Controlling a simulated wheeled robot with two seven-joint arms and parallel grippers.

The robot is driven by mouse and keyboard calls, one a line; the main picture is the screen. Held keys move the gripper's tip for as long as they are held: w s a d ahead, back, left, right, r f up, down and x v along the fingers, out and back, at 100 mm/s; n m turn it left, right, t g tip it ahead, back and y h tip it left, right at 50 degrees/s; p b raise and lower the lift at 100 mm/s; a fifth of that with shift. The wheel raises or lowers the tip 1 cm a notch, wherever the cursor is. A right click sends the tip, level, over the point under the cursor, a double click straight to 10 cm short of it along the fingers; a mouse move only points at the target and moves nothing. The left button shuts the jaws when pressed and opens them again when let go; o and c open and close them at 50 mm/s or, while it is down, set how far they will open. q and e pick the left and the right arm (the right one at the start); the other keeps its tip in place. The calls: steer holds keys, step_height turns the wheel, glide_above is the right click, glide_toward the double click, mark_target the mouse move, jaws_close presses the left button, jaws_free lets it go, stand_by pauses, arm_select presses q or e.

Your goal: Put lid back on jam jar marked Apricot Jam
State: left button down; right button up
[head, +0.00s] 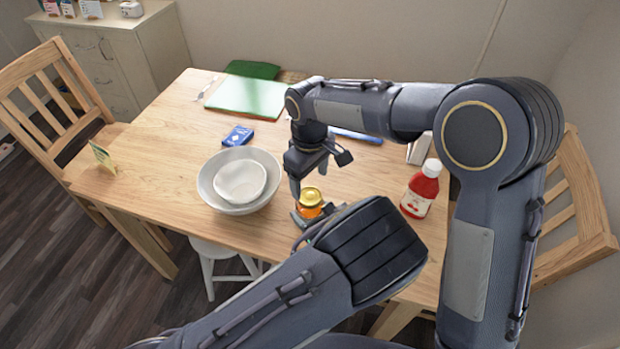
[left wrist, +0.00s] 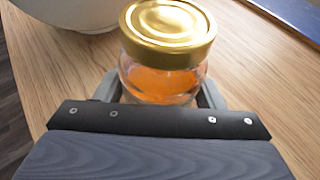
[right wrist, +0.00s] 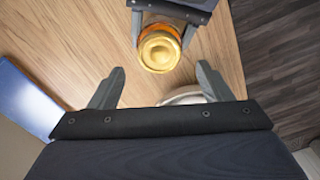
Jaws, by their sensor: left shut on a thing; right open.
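A small glass jar with orange contents (left wrist: 160,82) stands upright on the table; no label is readable. A gold lid (left wrist: 168,30) sits on its top and looks level; whether it is screwed tight I cannot tell. The lid also shows from above in the right wrist view (right wrist: 159,51) and in the head view (head: 311,195). My left gripper (head: 307,217) is shut around the jar's body, low on its sides. My right gripper (right wrist: 158,85) is open and empty, above the jar and apart from the lid.
Nested white bowls (head: 238,200) stand left of the jar. A red bottle (head: 420,190) with a white cap stands to its right. A blue box (head: 238,136) and a green board (head: 247,96) lie farther back. A folded card (head: 102,156) stands at the left edge.

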mark_target(310, 195)
step_height(310, 195, up, 3)
steer(key=shift+f, duration=0.1)
steer(key=shift+f, duration=4)
steer(key=shift+c, duration=0.3)
steer(key=c, duration=0.9)
steer(key=o, duration=1.1)
step_height(310, 195, up, 12)
steer(key=shift+r, duration=0.1)
